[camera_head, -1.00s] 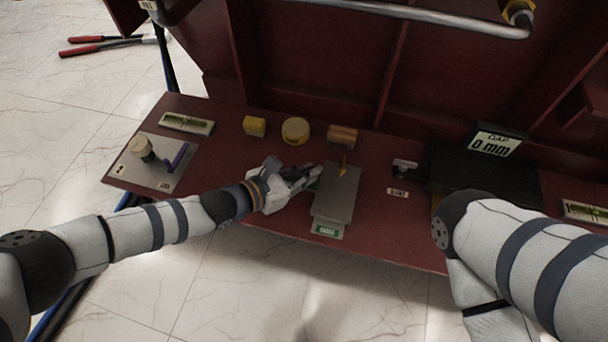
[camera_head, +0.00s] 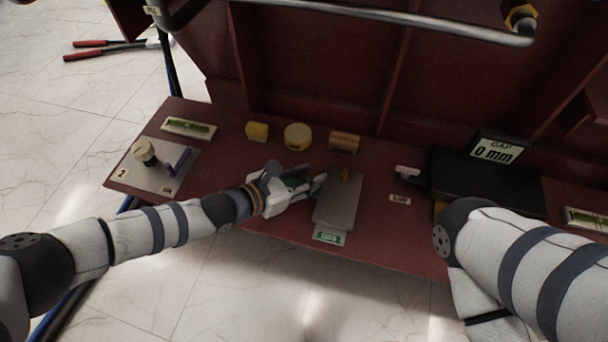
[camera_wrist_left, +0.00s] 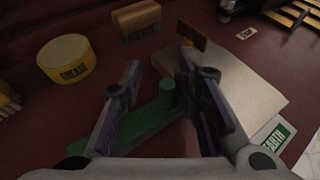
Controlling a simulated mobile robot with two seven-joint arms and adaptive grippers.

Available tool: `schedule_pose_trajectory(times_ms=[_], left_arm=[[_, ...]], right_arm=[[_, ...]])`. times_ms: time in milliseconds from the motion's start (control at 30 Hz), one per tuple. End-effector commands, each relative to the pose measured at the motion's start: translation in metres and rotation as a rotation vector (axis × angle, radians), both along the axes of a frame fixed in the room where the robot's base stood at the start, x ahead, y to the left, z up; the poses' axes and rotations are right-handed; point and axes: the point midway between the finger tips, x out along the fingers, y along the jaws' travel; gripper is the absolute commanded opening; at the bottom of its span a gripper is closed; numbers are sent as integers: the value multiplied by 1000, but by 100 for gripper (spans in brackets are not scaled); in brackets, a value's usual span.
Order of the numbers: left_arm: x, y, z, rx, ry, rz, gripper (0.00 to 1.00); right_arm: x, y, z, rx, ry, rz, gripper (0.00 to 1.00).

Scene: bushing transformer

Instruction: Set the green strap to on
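The green strap (camera_wrist_left: 150,122) is a flat green bar with a round upright knob, seen in the left wrist view beside a grey plate (camera_wrist_left: 240,85). The plate carries a green label (camera_wrist_left: 272,138) that seems to read EARTH. My left gripper (camera_wrist_left: 160,62) is open, with one finger on each side of the green strap; I cannot tell whether they touch it. In the head view, my left gripper (camera_head: 312,177) is at the left edge of the plate (camera_head: 337,203) and mostly hides the strap. My right gripper is not in view.
A yellow block (camera_head: 257,131), a round yellow tin (camera_head: 297,136) and a tan block (camera_head: 344,142) stand behind the gripper. A yellow tab (camera_wrist_left: 193,36) stands at the plate's far edge. A purple lever (camera_head: 180,161) is at left, a black gap display (camera_head: 497,148) at right.

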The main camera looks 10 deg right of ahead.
Motion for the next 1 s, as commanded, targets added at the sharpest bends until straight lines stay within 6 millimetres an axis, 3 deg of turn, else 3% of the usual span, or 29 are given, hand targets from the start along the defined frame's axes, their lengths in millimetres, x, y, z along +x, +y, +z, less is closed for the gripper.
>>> schedule_pose_trajectory(times_ms=[167,500,867,933,1000], left_arm=[[-11,20,7,-1,5,3,30],[-48,87,40,3,-1,3,30],[-54,98,46,1,-2,2,30],[-55,97,46,1,0,1,30],[-69,91,41,6,26,-26,30]], right_arm=[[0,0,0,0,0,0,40],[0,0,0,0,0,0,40],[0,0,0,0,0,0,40],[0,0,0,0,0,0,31],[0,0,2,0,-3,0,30]])
